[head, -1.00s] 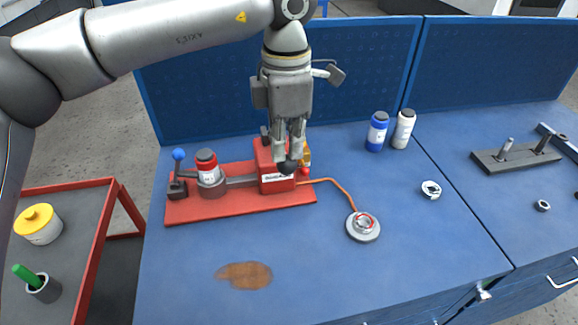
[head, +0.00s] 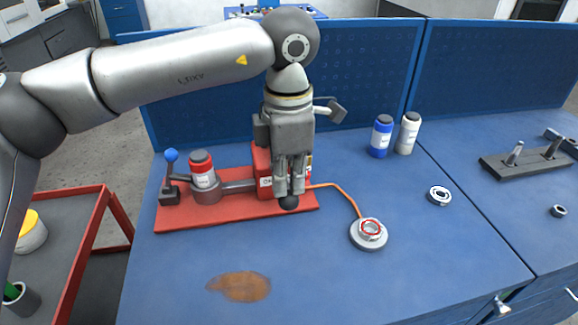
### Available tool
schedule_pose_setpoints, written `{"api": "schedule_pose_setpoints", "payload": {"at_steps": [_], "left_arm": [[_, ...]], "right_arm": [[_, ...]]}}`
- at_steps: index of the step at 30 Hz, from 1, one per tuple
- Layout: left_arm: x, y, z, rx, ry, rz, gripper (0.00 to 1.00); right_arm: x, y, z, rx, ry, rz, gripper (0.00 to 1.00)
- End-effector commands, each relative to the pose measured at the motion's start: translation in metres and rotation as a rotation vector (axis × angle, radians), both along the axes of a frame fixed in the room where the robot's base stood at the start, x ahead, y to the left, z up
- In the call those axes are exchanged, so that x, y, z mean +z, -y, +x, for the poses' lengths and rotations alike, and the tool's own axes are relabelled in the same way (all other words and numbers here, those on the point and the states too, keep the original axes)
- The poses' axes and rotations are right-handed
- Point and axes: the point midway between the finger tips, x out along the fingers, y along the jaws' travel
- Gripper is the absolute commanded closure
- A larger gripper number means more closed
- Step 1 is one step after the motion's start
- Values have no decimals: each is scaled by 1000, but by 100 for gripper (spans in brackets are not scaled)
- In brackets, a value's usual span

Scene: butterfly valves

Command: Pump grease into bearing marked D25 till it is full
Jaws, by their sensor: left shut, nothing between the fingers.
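A bearing (head: 371,229) with a red ring of grease around it sits on a round grey stand (head: 368,242). An orange hose (head: 345,197) runs to it from the red grease pump (head: 262,160). My left gripper (head: 290,190) is shut and empty, pointing down in front of the pump. Its fingertips are at a black ball knob (head: 289,203), seemingly touching its top. The gripper hides much of the pump and its label. No D25 mark is readable on the bearing. My right gripper is out of view.
A loose bearing (head: 439,196), blue bottle (head: 381,137) and white bottle (head: 407,134) are to the right. A brown stain (head: 240,287) marks the front.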

Motion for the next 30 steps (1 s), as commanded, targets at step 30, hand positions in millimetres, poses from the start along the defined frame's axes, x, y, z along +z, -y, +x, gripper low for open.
{"api": "schedule_pose_setpoints", "payload": {"at_steps": [30], "left_arm": [[77,-2,13,-1,-2,2,100]], "right_arm": [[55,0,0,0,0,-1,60]]}}
